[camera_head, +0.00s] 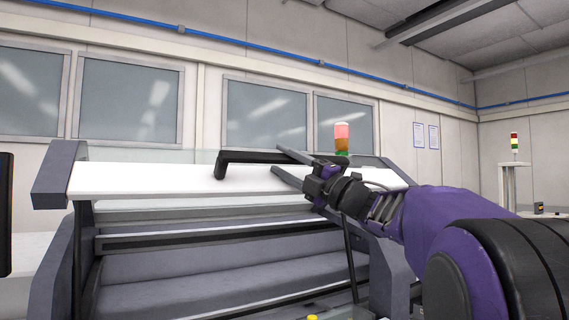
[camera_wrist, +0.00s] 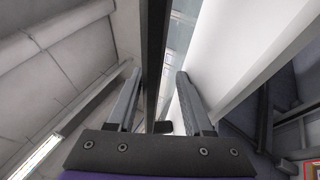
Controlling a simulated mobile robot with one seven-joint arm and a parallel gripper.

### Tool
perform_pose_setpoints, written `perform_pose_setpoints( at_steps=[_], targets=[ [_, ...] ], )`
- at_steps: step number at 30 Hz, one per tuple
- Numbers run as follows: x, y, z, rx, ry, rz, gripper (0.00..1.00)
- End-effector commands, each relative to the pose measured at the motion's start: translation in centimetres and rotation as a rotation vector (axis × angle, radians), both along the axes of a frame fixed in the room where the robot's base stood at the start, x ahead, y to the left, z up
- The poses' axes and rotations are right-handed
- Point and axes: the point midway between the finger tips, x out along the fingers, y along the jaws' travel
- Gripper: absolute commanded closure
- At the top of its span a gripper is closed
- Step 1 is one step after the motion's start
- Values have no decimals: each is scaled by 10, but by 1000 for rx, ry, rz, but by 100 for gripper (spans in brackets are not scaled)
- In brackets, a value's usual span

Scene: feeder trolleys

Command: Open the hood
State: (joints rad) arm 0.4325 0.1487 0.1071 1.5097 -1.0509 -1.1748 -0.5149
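The hood (camera_head: 130,181) is a long white panel with a clear glass strip along its top, on a grey machine. A black bar handle (camera_head: 240,157) runs along its upper front, with a bent end at left. My gripper (camera_head: 276,159) is at the right part of the handle, its two grey fingers apart, one above and one below the bar. In the wrist view the handle (camera_wrist: 155,50) runs between the open fingers (camera_wrist: 160,85), with gaps visible on both sides. The handle's right end is partly hidden by my gripper in the head view.
Grey side arms (camera_head: 56,176) frame the machine, and its interior (camera_head: 200,262) shows below the white panel. A signal lamp (camera_head: 342,135) stands behind my wrist. Another lamp post (camera_head: 514,145) is at far right. Windows line the back wall.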

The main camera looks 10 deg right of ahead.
Motion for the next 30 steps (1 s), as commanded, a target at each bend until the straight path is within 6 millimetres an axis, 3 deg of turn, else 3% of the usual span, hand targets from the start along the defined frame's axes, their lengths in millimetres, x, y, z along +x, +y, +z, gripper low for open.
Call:
perform_pose_setpoints(
  at_steps=[8,24,30],
  targets=[
    [-8,-9,-9,-1,5,-2,50],
    [-90,-85,-60,1,1,-4,50],
    [-109,-102,-72,0,1,-1,50]
  ],
)
